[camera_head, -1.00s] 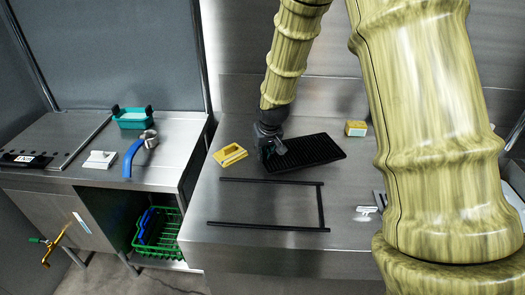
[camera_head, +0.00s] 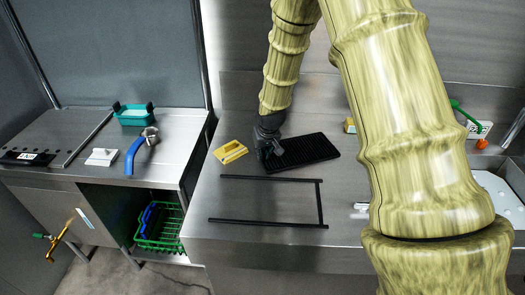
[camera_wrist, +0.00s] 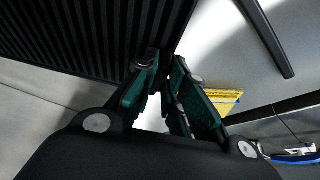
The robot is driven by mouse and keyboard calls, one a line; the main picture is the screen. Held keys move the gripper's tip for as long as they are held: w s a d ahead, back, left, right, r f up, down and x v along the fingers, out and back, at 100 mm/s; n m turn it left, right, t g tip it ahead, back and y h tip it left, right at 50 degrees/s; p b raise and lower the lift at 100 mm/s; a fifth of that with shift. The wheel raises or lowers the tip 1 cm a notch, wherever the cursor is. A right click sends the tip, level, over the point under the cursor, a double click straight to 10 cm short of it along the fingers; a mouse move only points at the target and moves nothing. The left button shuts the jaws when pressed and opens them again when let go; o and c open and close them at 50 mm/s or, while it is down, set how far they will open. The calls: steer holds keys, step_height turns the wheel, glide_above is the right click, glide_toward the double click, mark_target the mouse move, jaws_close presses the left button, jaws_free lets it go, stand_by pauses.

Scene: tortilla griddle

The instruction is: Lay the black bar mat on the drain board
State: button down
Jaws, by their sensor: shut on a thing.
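The black bar mat (camera_head: 306,149) is a ribbed dark rectangle at the back middle of the steel counter. Its ribs fill the upper left of the wrist view (camera_wrist: 75,30). My gripper (camera_head: 268,151) is at the mat's left end, its fingers shut on the mat's edge. The green-padded fingers (camera_wrist: 166,68) show in the wrist view at that edge. I cannot tell whether the mat is lifted or touches the counter. The steel drain board surface (camera_head: 265,205) has a three-sided black outline (camera_head: 268,222) on it, in front of the mat. The area inside the outline is bare.
A yellow holder (camera_head: 230,152) lies just left of my gripper. It also shows in the wrist view (camera_wrist: 221,100). A yellow block (camera_head: 349,126) stands behind the mat, partly hidden by my arm. My arm covers much of the counter's right. The left table holds a blue-handled tool (camera_head: 134,155).

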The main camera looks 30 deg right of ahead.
steer(key=c, duration=1.5)
jaws_free()
steer(key=shift+o, duration=0.2)
steer(key=b+v, duration=0.2)
steer(key=v, duration=1)
